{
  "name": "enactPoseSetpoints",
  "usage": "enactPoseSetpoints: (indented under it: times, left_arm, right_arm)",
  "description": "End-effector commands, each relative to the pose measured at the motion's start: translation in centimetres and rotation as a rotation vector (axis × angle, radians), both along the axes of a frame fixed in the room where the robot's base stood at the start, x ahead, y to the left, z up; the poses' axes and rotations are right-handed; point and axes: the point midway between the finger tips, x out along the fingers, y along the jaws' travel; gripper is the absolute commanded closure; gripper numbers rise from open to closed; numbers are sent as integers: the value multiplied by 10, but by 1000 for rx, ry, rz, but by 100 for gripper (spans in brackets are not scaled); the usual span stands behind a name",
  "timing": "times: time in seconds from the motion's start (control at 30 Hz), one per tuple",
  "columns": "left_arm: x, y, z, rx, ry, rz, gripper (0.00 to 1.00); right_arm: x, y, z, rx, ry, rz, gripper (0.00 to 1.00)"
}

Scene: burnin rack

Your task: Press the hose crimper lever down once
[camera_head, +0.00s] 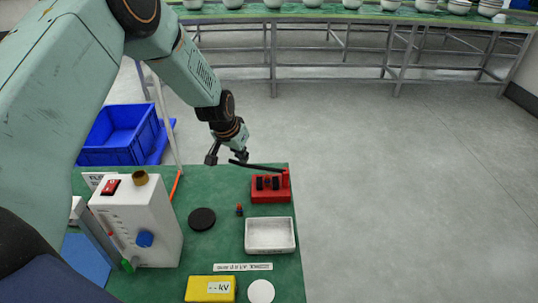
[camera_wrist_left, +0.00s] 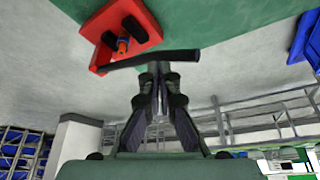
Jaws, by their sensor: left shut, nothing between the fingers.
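The hose crimper (camera_head: 270,190) is a red block with dark parts, at the far right corner of the green table. Its black lever (camera_head: 258,166) runs left from a red upright at the block's right end, with a gap above the block, and its free end sticks out past the block. My left gripper (camera_head: 240,158) is at the lever's free end. In the left wrist view, the shut, empty fingers (camera_wrist_left: 158,70) point at the lever (camera_wrist_left: 150,58), with the red crimper body (camera_wrist_left: 125,32) behind it. I cannot tell whether the fingertips touch the lever. My right gripper is out of view.
A white tray (camera_head: 270,249), a black disc (camera_head: 202,219) and a small red-tipped part (camera_head: 239,210) lie near the crimper. A white box with a red switch (camera_head: 138,225) stands at left. A yellow kV meter (camera_head: 209,289) lies in front. Floor right of the table is clear.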

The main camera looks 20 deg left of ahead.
Motion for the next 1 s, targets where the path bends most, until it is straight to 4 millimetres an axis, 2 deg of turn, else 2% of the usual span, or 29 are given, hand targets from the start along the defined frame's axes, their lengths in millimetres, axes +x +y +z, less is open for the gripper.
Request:
enactPoseSetpoints:
  times: [0.23,0.63,0.87,1.0]
  left_arm:
    - [-2,4,-12,0,2,0,100]
    - [-3,4,-13,-1,3,0,100]
    - [-4,5,-22,-1,3,0,100]
    - [-4,5,-15,-1,3,0,100]
  right_arm:
    - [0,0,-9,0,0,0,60]
    - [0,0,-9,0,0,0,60]
    - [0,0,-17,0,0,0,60]
    - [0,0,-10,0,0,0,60]
